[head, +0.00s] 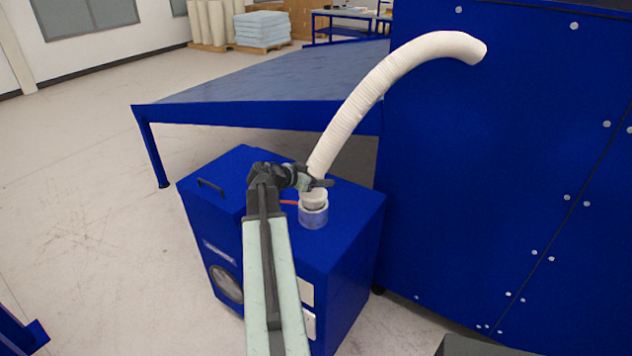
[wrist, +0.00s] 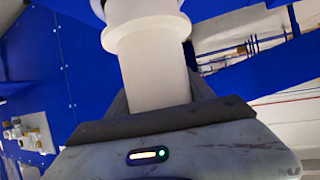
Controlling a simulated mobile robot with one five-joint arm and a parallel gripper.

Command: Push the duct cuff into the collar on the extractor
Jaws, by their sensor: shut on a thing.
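The white ribbed duct (head: 375,88) arches from the tall blue cabinet down to the extractor (head: 345,240), a blue box. My gripper (head: 318,184) is shut on the duct's white cuff, just above its flange. In the wrist view the smooth cuff (wrist: 160,78) runs up between my fingers to a wider flange (wrist: 146,36). The clear collar (head: 313,217) stands on the extractor's top. The cuff's lower end is in line with the collar and at its mouth. A band of the collar below the flange looks clear. I cannot tell how deep the cuff's end sits.
A blue sloping table (head: 260,88) stands behind the extractor. The tall blue cabinet (head: 500,170) rises close on the right. A small orange-red part (head: 288,202) lies left of the collar. Open floor (head: 90,220) is at the left.

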